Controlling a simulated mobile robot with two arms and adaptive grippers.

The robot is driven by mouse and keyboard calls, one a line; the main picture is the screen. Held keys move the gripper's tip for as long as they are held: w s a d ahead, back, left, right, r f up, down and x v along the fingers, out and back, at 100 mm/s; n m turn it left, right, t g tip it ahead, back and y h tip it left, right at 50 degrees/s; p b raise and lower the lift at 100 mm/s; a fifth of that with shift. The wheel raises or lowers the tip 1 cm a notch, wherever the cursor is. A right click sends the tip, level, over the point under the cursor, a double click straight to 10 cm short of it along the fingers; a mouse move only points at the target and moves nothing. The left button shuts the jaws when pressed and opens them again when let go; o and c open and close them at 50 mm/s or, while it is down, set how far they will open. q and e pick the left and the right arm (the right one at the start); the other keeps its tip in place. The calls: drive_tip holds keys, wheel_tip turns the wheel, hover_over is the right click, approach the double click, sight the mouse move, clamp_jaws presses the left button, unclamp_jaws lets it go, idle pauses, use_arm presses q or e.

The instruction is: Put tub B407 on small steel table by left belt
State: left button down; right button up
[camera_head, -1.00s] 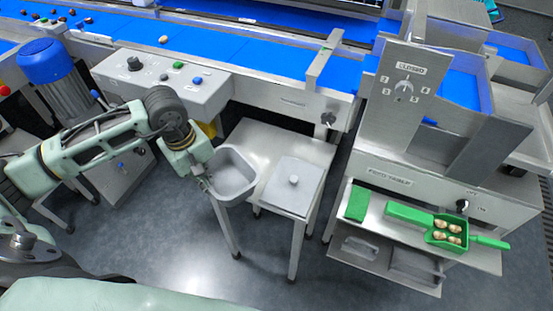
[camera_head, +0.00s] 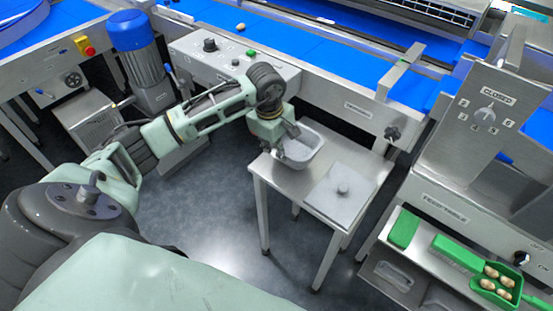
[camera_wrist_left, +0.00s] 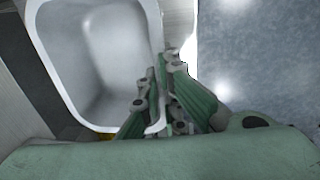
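The grey tub (camera_head: 303,158) is open-topped and looks empty. It is at the back left of the small steel table (camera_head: 273,178) beside the belt. I cannot tell whether its base touches the tabletop, and no label on it is readable. My left gripper (camera_head: 290,131) is at the tub's left rim. In the left wrist view, the tub (camera_wrist_left: 100,55) is upper left, and my left gripper (camera_wrist_left: 163,75) has its fingers on both sides of the rim, shut on it. My right gripper is not in view.
The blue belt (camera_head: 330,60) and control box (camera_head: 225,65) are behind. A green scoop with several dates (camera_head: 497,283) lies on the right bench. The floor in front is clear.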

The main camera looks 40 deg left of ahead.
use_arm(q)
wheel_tip(320, 180, down, 4)
drive_tip(key=shift+f+b, duration=0.1)
drive_tip(key=shift+b, duration=1.1)
drive_tip(key=c, duration=2.5)
unclamp_jaws()
drive_tip(key=o, duration=0.5)
